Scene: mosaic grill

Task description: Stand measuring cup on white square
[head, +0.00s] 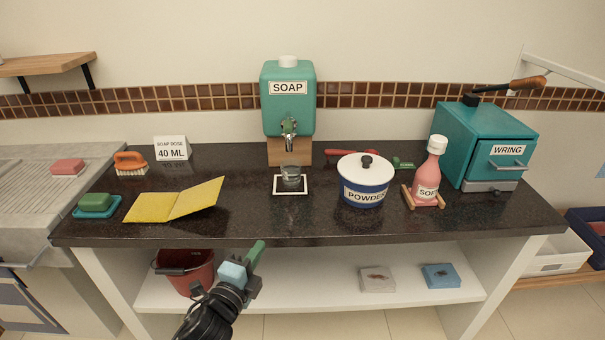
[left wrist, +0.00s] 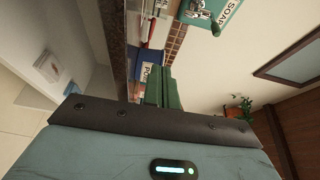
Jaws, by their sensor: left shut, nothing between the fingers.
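The measuring cup (head: 291,173) is a small clear vessel. It looks upright under the tap of the teal soap dispenser (head: 287,108). The white square (head: 290,193) is a thin white outline on the dark counter, and the cup's base appears to be within it. My left gripper (head: 257,252) has green fingers and is in front of the counter, below its top and apart from the cup. Its fingers are shut and empty, and they also show in the left wrist view (left wrist: 165,88). I cannot make out the cup in the left wrist view. My right gripper is not in view.
A yellow cloth (head: 172,204) lies left of the square. The powder pot (head: 365,192), a pink soap bottle (head: 428,174) and the teal wringer (head: 485,145) stand to the right. The counter's front edge (head: 300,240) is above my left gripper. A red bucket (head: 184,270) is on the lower shelf.

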